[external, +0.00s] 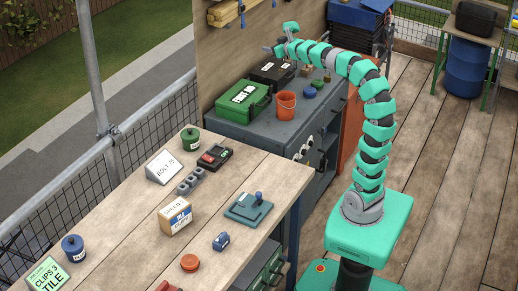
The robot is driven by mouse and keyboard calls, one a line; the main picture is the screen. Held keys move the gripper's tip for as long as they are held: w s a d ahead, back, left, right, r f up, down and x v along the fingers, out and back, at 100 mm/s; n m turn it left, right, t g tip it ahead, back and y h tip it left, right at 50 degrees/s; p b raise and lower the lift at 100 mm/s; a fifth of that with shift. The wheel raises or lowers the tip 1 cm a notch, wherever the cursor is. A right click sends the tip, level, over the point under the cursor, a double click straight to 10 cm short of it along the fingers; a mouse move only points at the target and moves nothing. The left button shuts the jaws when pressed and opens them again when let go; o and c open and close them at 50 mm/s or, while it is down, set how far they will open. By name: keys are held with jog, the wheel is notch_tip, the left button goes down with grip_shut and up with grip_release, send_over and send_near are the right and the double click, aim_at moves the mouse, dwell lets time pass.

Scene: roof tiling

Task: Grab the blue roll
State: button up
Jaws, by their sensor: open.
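A small round blue thing, which looks like the blue roll (309,92), lies on the grey cabinet top (262,127), right of the orange-red bucket (286,104). A green round piece (317,85) lies just behind it. My gripper (275,49) is above the back of the cabinet, near the wooden board, up and left of the blue roll and apart from it. Its jaws are small in this view; they look open, with nothing seen between them.
A green first-aid case (243,99) and a black case (272,72) stand left of the bucket. The wooden workbench (120,233) in front holds jars, boxes, a blue clamp-like piece (221,241) and a stamp-like tool (249,207).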

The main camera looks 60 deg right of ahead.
jog(key=s+d+f+m+g+h, duration=0.1)
jog(key=s+d+f, duration=0.2)
jog(key=d+f, duration=0.9)
jog(key=s+d+f+m+g, duration=0.1)
jog(key=s+d+f, duration=0.3)
jog(key=d+f, duration=0.75)
send_near(308, 90)
jog(key=x, duration=0.4)
jog(key=d+x, duration=0.1)
jog(key=x, duration=0.1)
jog(key=shift+s+d+f, duration=0.15)
jog(key=shift+s+f, duration=0.05)
jog(key=shift+f, duration=0.05)
jog(key=shift+m+y, duration=0.3)
jog(key=shift+y, duration=0.1)
jog(key=shift+b+x, duration=0.35)
jog(key=shift+x, duration=2.4)
jog(key=c, duration=0.7)
